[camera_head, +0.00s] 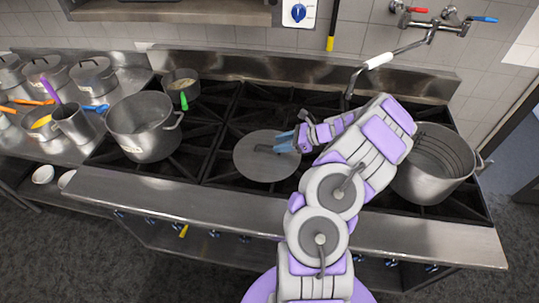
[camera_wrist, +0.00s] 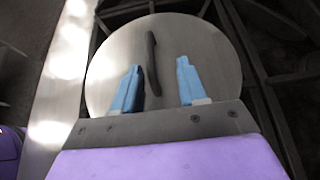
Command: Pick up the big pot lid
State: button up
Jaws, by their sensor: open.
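The big pot lid (camera_head: 258,164) is a flat, round, grey metal disc lying on the black stove grates. A dark bar handle (camera_wrist: 151,62) stands across its middle. My gripper (camera_head: 284,141) is over the right part of the lid in the head view, with its blue fingers pointing toward the handle. In the wrist view my gripper (camera_wrist: 158,84) has its two blue fingers apart, one on each side of the handle's near end, with gaps on both sides. Nothing is held. The lid (camera_wrist: 205,50) fills most of the wrist view. I cannot tell the fingers' exact height above it.
A large pot (camera_head: 142,128) stands left on the stove, and a small saucepan (camera_head: 181,84) behind it. Another big pot (camera_head: 432,165) stands right, beside my arm. A faucet (camera_head: 380,60) reaches over the stove's back. The steel front ledge (camera_head: 200,200) is clear.

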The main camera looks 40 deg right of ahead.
aim_at(266, 146)
jog(key=shift+w+a, duration=0.1)
jog(key=shift+a, duration=0.3)
jog(key=w+a, duration=0.1)
jog(key=w+a+f+b, duration=0.1)
jog(key=a, duration=0.2)
jog(key=shift+w+f, duration=0.35)
jog(key=shift+w, duration=0.05)
jog(key=shift+w+f, duration=0.15)
jog(key=shift+w, duration=0.1)
jog(key=shift+d+f, duration=0.1)
jog(key=shift+d, duration=0.5)
jog(key=shift+c, duration=0.3)
jog(key=shift+a, duration=0.6)
grip_shut()
jog(key=shift+d, duration=0.45)
